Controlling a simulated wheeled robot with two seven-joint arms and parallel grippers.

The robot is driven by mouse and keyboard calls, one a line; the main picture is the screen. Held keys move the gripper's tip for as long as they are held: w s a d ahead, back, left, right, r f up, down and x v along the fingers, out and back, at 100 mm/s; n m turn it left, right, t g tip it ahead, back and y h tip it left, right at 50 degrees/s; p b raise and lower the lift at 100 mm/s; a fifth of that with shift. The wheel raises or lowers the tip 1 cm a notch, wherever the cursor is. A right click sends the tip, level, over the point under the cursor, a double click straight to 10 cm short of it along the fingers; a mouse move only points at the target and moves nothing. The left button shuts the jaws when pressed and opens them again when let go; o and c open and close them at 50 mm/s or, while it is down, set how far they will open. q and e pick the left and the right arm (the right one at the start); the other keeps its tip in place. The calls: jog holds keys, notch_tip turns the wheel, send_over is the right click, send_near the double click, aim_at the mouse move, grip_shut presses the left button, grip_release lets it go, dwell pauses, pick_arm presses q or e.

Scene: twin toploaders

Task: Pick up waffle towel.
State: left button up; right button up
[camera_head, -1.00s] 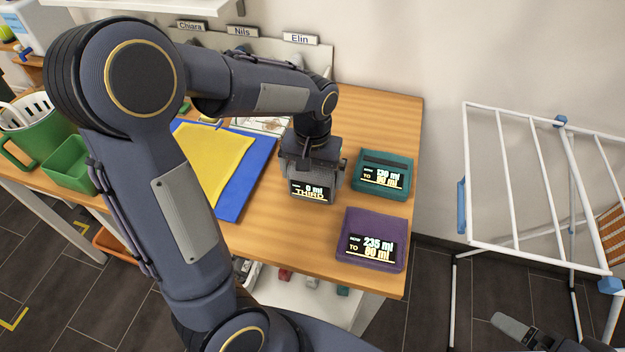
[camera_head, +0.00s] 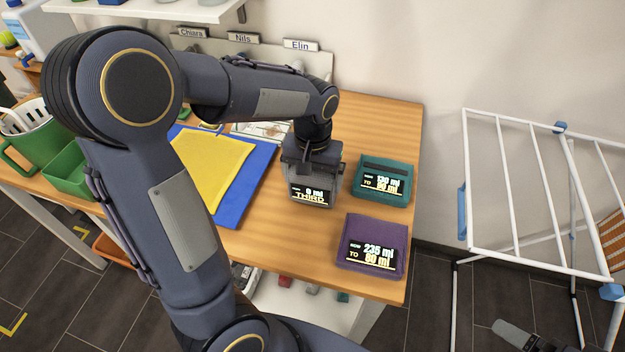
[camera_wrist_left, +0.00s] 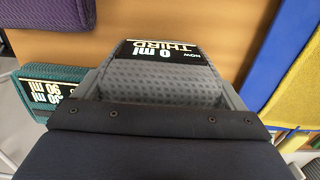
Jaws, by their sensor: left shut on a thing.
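The waffle towel appears to be the grey, waffle-textured folded cloth (camera_head: 321,187) with a black label reading 0 ml THIRD. It is on or just above the wooden table, right of the blue mat; I cannot tell whether it touches the table. My left gripper (camera_head: 315,172) points down over it and is shut on it. In the left wrist view the grey cloth (camera_wrist_left: 165,80) sits between the fingers, its label facing away from the palm. The gripper hides its upper part. A dark grey part at the lower right may be my right gripper (camera_head: 515,334); its jaws do not show clearly.
A teal folded cloth (camera_head: 384,180) and a purple one (camera_head: 372,243), both labelled, lie close on the right. A yellow cloth (camera_head: 212,163) lies on the blue mat (camera_head: 262,165). A white drying rack (camera_head: 515,243) stands right of the table (camera_head: 290,245).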

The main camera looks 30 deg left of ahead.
pick_arm(q)
jog(key=s+r+b, duration=0.1)
jog(key=s+r, duration=1.1)
jog(key=s, duration=0.2)
jog(key=shift+a, duration=0.35)
